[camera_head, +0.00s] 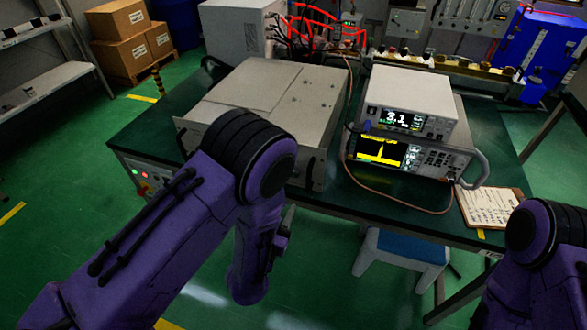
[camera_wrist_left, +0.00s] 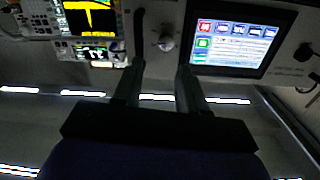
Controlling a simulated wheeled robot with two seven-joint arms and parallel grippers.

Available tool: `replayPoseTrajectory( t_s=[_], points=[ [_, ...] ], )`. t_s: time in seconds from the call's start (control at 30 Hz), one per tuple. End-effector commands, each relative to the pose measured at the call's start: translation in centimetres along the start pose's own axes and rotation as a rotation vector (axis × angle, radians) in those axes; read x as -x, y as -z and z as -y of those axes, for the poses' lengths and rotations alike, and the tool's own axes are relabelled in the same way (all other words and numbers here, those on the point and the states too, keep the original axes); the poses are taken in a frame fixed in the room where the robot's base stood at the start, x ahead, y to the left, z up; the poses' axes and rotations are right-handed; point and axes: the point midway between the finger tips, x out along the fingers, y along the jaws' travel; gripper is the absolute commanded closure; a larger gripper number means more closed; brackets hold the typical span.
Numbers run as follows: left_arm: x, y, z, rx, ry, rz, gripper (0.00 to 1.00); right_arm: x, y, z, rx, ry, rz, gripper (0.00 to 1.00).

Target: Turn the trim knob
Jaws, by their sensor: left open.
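A small round metallic knob (camera_wrist_left: 165,42) sits on the generator's grey front panel, beside a lit touch screen (camera_wrist_left: 236,38) in the left wrist view. I take it as the trim knob. My left gripper (camera_wrist_left: 160,67) is open, its two fingers pointing at the panel. The knob lies just beyond the fingertips, roughly in line with the gap. I cannot tell the remaining distance. In the head view the generator (camera_head: 300,95) is a beige box on the bench. My right gripper is out of view.
A dark handle (camera_wrist_left: 139,32) stands left of the knob. Another dark round part (camera_wrist_left: 304,52) is at the far right. Two stacked instruments (camera_head: 412,105) stand right of the generator on the green bench (camera_head: 355,200), with a cable in front and a clipboard (camera_head: 490,207).

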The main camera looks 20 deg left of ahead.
Motion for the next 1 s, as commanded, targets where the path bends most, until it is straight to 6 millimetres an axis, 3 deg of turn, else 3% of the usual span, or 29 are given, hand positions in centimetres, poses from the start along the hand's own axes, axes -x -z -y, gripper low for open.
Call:
replayPoseTrajectory(
  t_s=[0.17,0.4,0.6,0.93,0.97,1.0],
  points=[
    [-1.1,0.6,0.6,-0.052,0.030,-0.028,0.58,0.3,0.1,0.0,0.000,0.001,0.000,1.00],
    [-6.4,0.8,0.9,-0.052,0.032,-0.025,0.58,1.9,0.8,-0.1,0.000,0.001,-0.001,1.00],
    [-9.7,0.7,0.9,-0.052,0.030,-0.024,0.58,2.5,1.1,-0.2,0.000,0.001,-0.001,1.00],
    [-10.5,0.5,0.9,-0.054,0.028,-0.022,0.58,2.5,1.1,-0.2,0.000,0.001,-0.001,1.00],
    [-10.5,0.5,0.9,-0.054,0.028,-0.022,0.62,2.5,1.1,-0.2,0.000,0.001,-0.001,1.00],
    [-10.5,0.5,0.9,-0.054,0.029,-0.022,0.75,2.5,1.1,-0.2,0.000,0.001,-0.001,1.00]
  ],
)
